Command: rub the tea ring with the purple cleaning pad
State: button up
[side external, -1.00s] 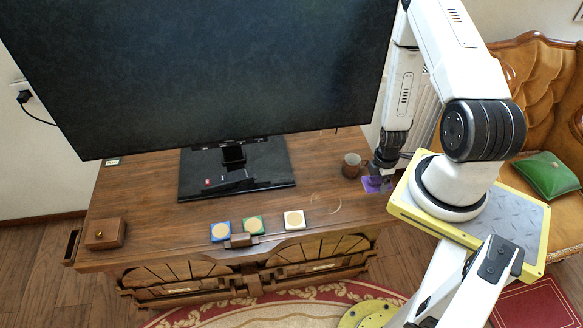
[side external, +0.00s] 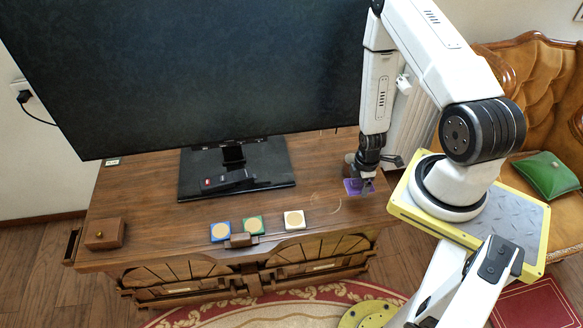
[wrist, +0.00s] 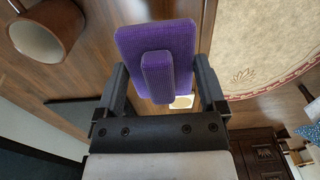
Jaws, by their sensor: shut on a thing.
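The purple cleaning pad (side external: 354,187) is at the right end of the wooden cabinet top. My gripper (side external: 367,181) is shut on it; the wrist view shows the pad (wrist: 128,42) with its raised grip between my two fingers (wrist: 158,75). I cannot tell whether the pad touches the wood or hangs just above it. The tea ring (side external: 313,201) is a faint pale loop on the wood, a short way left of the pad in the side view. The pad is beside the ring, apart from it. I cannot make out the ring in the wrist view.
A brown mug (wrist: 47,28) stands close to the pad, mostly hidden by my gripper in the side view. Blue, green and white coasters (side external: 294,219) lie along the front edge. The television's black base (side external: 238,186) stands behind. A wooden box (side external: 104,233) is far left.

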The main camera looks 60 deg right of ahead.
jog(key=w+a+f, duration=0.1)
jog(key=w+a, duration=0.4)
jog(key=a, duration=0.2)
jog(key=shift+f, duration=0.15)
